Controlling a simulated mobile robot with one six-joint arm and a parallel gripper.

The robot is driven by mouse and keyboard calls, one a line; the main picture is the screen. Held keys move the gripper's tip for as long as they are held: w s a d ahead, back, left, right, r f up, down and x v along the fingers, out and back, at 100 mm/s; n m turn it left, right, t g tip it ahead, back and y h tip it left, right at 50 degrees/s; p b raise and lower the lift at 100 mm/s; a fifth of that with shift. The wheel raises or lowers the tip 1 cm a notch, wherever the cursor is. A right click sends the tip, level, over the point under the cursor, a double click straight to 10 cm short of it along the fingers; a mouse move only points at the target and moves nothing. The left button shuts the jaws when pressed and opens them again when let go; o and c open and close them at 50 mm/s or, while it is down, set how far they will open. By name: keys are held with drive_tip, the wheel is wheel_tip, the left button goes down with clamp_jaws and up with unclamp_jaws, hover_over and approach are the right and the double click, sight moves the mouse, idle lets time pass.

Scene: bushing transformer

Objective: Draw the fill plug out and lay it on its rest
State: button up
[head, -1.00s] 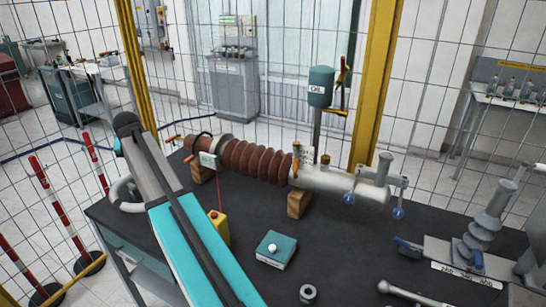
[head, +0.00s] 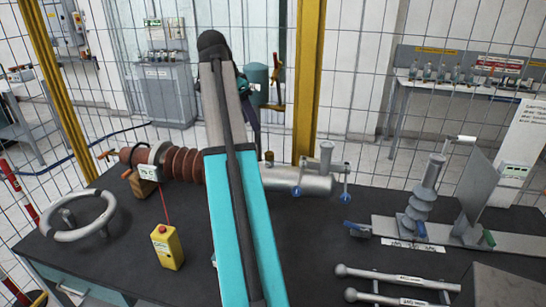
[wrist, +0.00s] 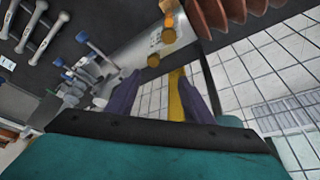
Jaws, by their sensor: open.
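The bushing lies across the bench, with brown ribs (head: 184,164) and a grey metal body (head: 312,184). A small brass fitting (head: 269,157) stands on top of the body. In the wrist view several brass fittings show, one of them (wrist: 168,35) near the brown ribs. I cannot tell which is the fill plug, and I cannot make out its rest. My gripper (wrist: 163,95) is open, with nothing visible between its fingers, and is apart from the fittings. In the head view my arm hides the middle of the bushing and most of the gripper.
Silver bars (head: 400,280) and a grey ribbed insulator (head: 422,195) are on the right. A yellow post (head: 306,80) and mesh fence stand behind.

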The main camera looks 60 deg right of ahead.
drive_tip(key=shift+s+d+r+m, duration=0.1)
drive_tip(key=shift+s+r+m, duration=0.05)
drive_tip(key=shift+s, duration=0.35)
drive_tip(key=shift+s+d+r+m, duration=0.1)
drive_tip(key=shift+s+r+m, duration=0.05)
drive_tip(key=shift+s, duration=0.3)
drive_tip(key=shift+w, duration=0.1)
drive_tip(key=p, duration=0.2)
hover_over(269, 153)
drive_tip(key=w+a, duration=0.1)
drive_tip(key=a, duration=0.1)
wheel_tip(269, 153, down, 8)
drive_tip(key=shift+w+f, duration=0.1)
drive_tip(key=shift+p+x, duration=1.4)
drive_tip(key=shift+x, duration=1.1)
drive_tip(key=shift+a, duration=0.15)
